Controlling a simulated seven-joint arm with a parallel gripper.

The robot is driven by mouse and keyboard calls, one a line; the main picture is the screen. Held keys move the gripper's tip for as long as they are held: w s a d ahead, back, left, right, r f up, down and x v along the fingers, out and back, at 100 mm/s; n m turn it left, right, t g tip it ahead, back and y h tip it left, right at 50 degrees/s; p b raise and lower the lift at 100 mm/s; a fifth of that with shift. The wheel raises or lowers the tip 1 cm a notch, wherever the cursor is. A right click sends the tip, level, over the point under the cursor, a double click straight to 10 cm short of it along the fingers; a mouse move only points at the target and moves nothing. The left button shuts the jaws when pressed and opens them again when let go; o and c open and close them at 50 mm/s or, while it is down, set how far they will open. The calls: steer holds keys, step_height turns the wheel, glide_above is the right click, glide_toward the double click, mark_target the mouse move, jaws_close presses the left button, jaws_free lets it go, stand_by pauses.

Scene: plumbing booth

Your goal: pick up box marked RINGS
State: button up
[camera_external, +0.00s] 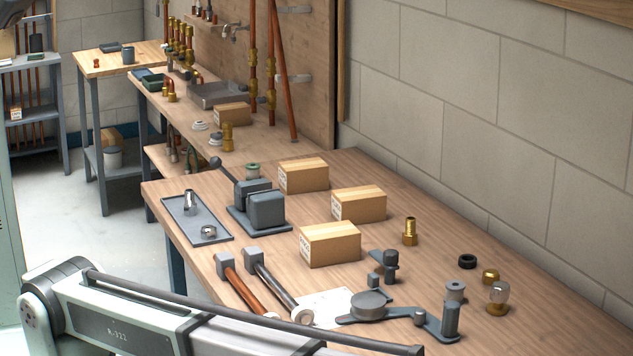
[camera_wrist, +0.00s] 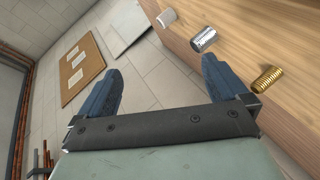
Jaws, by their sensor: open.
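Three cardboard boxes stand on the near wooden table in the external view: a back one (camera_external: 304,175), a middle one (camera_external: 359,205) and a front one (camera_external: 330,245). Each has a white label on its left end, but the print is too small to read, so I cannot tell which is marked RINGS. A fourth similar box (camera_external: 232,114) sits on the bench behind. My gripper (camera_wrist: 165,85) shows in the wrist view with its two blue fingers wide apart and nothing between them. No box shows in the wrist view. The gripper is outside the external view.
A grey vise (camera_external: 262,207) stands left of the boxes, beside a shallow tray (camera_external: 187,225). Two hammers (camera_external: 262,285) and a pipe bender (camera_external: 405,315) lie in front. A brass fitting (camera_external: 410,232) stands to the right. The wrist view shows a silver fitting (camera_wrist: 203,39) and the table edge.

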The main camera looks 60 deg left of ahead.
steer(key=w+a+f+y, duration=0.1)
steer(key=w+a+y, duration=0.1)
steer(key=w+a, duration=0.85)
steer(key=w+a+m+t+y, duration=0.15)
steer(key=w+a, duration=0.55)
steer(key=a, duration=0.7)
steer(key=w+a+f+n+y, duration=0.1)
steer(key=w+a+y, duration=0.2)
steer(key=w+a, duration=0.8)
steer(key=w+a+g+y, duration=0.2)
steer(key=a+y, duration=0.2)
steer(key=a, duration=2.5)
steer(key=g+y, duration=0.2)
steer(key=g, duration=0.3)
glide_toward(330, 230)
steer(key=shift+w+d+f, duration=0.1)
steer(key=shift+w+d, duration=0.3)
steer(key=shift+w, duration=0.25)
steer(key=shift+m, duration=0.25)
step_height(330, 230, down, 8)
steer(key=shift+f, duration=0.1)
steer(key=shift+s+a+f, duration=0.1)
steer(key=shift+s+f, duration=0.15)
steer(key=shift+f, duration=0.5)
steer(key=shift+s+a+f, duration=0.15)
steer(key=shift+s+f, duration=0.1)
steer(key=shift+f, duration=0.5)
steer(key=shift+s+a+f, duration=0.1)
steer(key=shift+s+f, duration=0.15)
steer(key=shift+f, duration=0.85)
